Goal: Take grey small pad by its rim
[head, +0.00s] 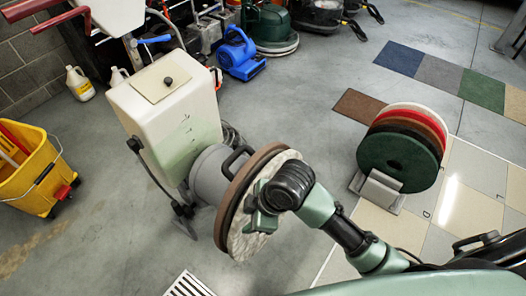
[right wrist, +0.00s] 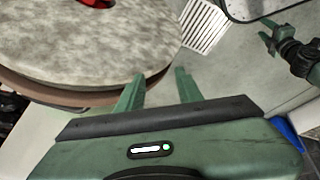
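The grey small pad (head: 252,243) is a mottled light-grey disc on the face of the tilted floor machine, with a brown layer behind it. In the right wrist view the pad (right wrist: 85,45) fills the upper left, with a red part at its middle. My right gripper (head: 258,215) is in front of the pad in the head view and hides part of it. In the right wrist view its fingers (right wrist: 157,90) are apart, the left one overlapping the pad's rim, the right one outside it. Contact cannot be told. My left gripper (right wrist: 268,35) shows small in the right wrist view.
The floor machine (head: 165,105) has a cream tank. Several coloured pads (head: 398,158) stand in a grey holder (head: 380,192) at the right. A yellow mop bucket (head: 35,180) is at the left, a floor grate (head: 188,285) at the bottom. Floor between machine and holder is clear.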

